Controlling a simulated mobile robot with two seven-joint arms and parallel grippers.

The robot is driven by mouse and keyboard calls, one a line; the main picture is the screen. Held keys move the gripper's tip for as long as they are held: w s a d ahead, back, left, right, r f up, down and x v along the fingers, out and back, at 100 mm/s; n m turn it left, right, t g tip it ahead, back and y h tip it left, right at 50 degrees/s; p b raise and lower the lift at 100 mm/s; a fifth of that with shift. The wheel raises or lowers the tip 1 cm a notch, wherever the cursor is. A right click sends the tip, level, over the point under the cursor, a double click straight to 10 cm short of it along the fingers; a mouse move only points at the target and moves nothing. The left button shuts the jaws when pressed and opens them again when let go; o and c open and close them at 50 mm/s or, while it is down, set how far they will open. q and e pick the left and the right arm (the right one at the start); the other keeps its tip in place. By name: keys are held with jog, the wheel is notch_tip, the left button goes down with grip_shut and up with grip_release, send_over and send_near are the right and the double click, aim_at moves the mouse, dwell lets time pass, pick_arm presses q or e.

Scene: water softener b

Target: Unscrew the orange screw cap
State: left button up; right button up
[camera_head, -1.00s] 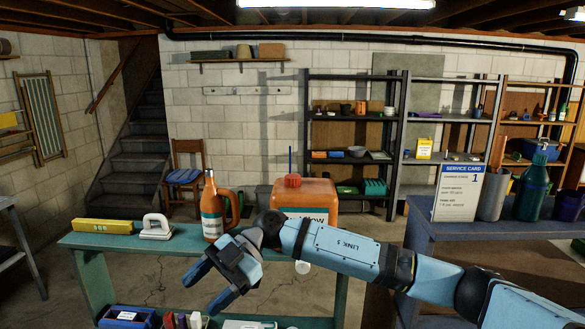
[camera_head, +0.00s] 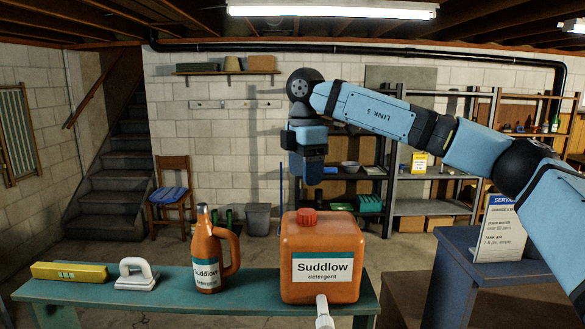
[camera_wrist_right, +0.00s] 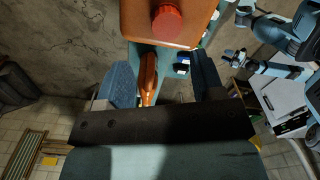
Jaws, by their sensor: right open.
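The orange-red screw cap (camera_head: 307,217) sits on top of the square orange Suddlow canister (camera_head: 321,247), which stands on the green bench. My right gripper (camera_head: 307,182) points down above the cap, open and apart from it. In the right wrist view, the cap (camera_wrist_right: 167,20) and part of the canister (camera_wrist_right: 199,16) show at the top edge, beyond the two spread fingers (camera_wrist_right: 163,80). My left gripper (camera_wrist_right: 236,55) shows small at the right of the right wrist view; its jaws are too small to tell. It is out of the head view.
On the green bench (camera_head: 170,300), a handled Suddlow bottle (camera_head: 207,262), a white handled item (camera_head: 136,274) and a yellow box (camera_head: 69,271) stand left of the canister. A white spout (camera_head: 323,309) is at its front. A blue table (camera_head: 475,262) with a service card (camera_head: 500,228) is at right.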

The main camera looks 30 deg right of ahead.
aim_at(307, 211)
jog(key=shift+s, duration=0.2)
jog(key=shift+s+f+b, duration=0.5)
jog(key=shift+f+b, duration=0.2)
jog(key=shift+f, duration=0.1)
notch_tip(307, 211, down, 6)
jog(key=b, duration=0.3)
jog(key=shift+w+f, duration=0.15)
jog(key=shift+f, duration=0.25)
jog(key=shift+c, duration=0.4)
jog(key=c, duration=0.7)
pick_arm(q)
jog(key=f, duration=0.1)
jog(key=s+f, duration=0.1)
jog(key=f, duration=0.3)
jog(key=shift+s+d, duration=0.2)
jog(key=shift+s, duration=0.15)
pick_arm(e)
jog(key=shift+c, duration=0.2)
